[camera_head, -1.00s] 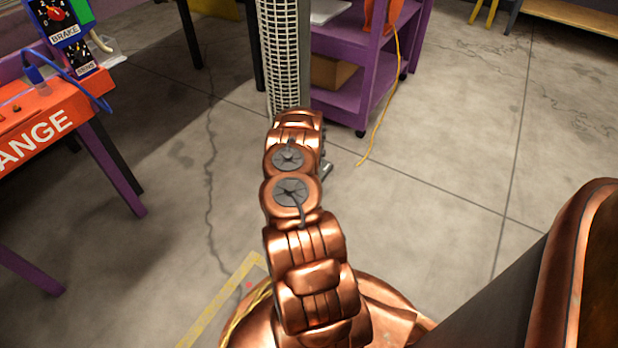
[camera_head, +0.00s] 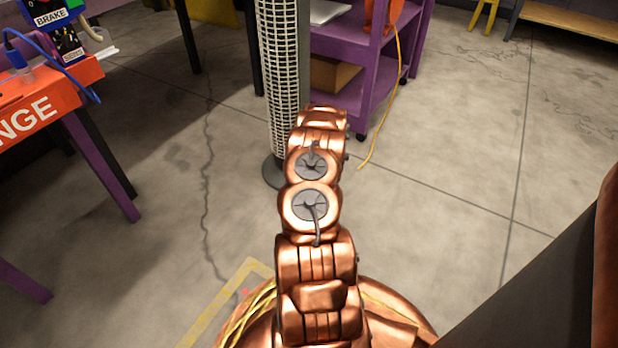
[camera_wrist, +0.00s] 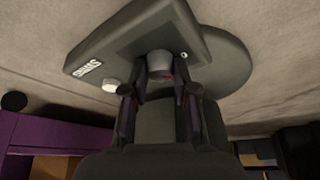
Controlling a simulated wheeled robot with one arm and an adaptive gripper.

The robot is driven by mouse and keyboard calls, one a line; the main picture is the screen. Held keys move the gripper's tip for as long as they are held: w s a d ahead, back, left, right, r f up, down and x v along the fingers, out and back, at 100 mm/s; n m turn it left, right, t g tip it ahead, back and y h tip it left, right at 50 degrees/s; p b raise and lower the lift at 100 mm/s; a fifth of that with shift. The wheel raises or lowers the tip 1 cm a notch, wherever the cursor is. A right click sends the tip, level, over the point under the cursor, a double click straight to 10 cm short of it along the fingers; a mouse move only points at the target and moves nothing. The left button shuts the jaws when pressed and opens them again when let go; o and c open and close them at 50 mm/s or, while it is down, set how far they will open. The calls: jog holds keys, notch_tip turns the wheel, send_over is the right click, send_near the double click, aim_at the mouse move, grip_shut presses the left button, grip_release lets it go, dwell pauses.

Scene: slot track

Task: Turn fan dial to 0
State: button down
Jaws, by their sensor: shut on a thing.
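The fan is a tall grey tower with a white grille (camera_head: 285,75), seen in the head view behind my arm. Its top lies outside that view. In the wrist view its dark grey top panel (camera_wrist: 120,45) carries a small white label and a light round button. The dial (camera_wrist: 159,60) is a short grey knob with a small red mark. My gripper (camera_wrist: 160,77) has a finger on each side of the dial and is shut on it. The dial's number scale cannot be read. The head view does not show the gripper's fingers.
A purple shelf cart (camera_head: 345,75) stands just right of the fan, with a yellow cord (camera_head: 392,95) hanging down to the floor. An orange-topped table (camera_head: 45,105) with control boxes is at the left. The concrete floor (camera_head: 440,110) at the right is clear.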

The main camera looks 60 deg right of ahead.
jog(key=shift+n+y, duration=0.3)
jog(key=shift+n, duration=0.7)
jog(key=c, duration=1.2)
grip_release()
jog(key=v, duration=1.2)
jog(key=shift+s, duration=0.15)
jog(key=shift+f, duration=0.1)
jog(key=shift+d, duration=0.1)
